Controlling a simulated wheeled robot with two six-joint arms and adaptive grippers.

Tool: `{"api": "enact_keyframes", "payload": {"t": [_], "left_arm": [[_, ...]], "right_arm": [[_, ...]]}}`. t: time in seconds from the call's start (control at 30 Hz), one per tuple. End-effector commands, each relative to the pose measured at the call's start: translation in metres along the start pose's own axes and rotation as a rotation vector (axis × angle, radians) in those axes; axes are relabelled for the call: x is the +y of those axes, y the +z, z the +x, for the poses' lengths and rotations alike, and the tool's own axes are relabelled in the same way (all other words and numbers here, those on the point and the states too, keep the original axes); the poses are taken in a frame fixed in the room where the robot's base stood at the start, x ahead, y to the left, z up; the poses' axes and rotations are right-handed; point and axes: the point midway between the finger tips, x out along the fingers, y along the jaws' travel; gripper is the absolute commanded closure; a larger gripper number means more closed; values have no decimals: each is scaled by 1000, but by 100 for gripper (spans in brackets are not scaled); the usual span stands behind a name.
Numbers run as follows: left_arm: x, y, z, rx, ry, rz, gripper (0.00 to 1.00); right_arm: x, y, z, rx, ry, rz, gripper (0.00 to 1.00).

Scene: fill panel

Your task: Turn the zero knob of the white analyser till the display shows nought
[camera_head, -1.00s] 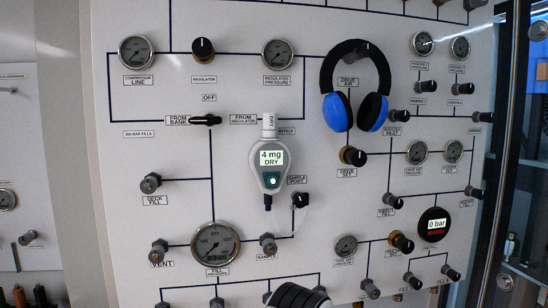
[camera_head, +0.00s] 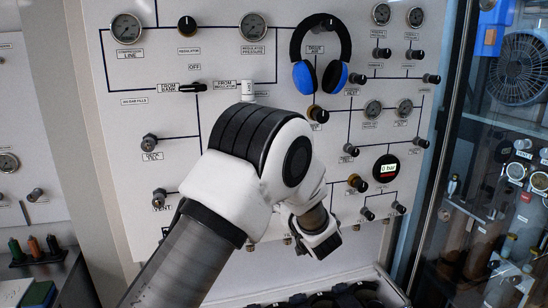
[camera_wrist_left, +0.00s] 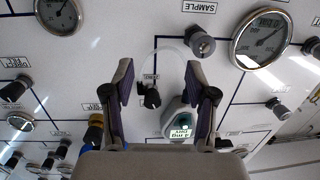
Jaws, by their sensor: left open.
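The white analyser is mostly behind my left arm in the head view; only its white top (camera_head: 248,90) shows. In the left wrist view the analyser (camera_wrist_left: 168,122) appears upside down, and its lit display (camera_wrist_left: 181,133) seems to read 4 mg DRY. A dark green patch is on its face; I cannot clearly make out the zero knob. My left gripper (camera_wrist_left: 158,66) is open and empty, its fingers spread before the panel. The right-hand finger overlaps the analyser's edge; contact cannot be told. My right gripper is not in view.
A black sample point knob (camera_wrist_left: 152,98) sits between the fingers in the wrist view, beside a thin clear tube (camera_wrist_left: 172,44). Blue and black ear defenders (camera_head: 303,76) hang right of the arm. Gauges, knobs and valves crowd the panel (camera_head: 230,60).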

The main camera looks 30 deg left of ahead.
Motion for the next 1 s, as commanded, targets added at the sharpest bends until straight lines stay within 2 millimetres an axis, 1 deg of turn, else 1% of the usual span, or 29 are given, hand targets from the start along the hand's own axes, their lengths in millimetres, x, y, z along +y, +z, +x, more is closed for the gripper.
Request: {"api": "enact_keyframes", "payload": {"t": [0.03,0.1,0.13,0.2,0.27,0.33,0.5,0.63,0.73,0.93,0.97,1.0], "left_arm": [[6,-53,-5,43,11,-53,43],[7,-91,-12,79,21,-93,43],[7,-101,-14,87,23,-103,43],[6,-112,-14,97,25,-117,43],[6,-114,-9,97,25,-120,43],[6,-114,1,95,25,-119,43],[7,-118,35,95,24,-118,43],[7,-119,55,95,25,-118,43],[8,-117,62,96,27,-116,43],[8,-116,63,97,28,-116,43],[8,-116,63,96,28,-116,47],[8,-116,63,96,28,-116,61]], "right_arm": [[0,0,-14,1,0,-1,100],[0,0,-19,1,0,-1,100],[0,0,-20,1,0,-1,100],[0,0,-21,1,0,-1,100],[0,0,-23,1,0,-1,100],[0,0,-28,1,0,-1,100],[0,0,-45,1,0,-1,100],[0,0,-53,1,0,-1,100],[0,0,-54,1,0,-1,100],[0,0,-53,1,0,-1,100],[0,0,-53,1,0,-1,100],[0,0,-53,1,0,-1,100]]}}
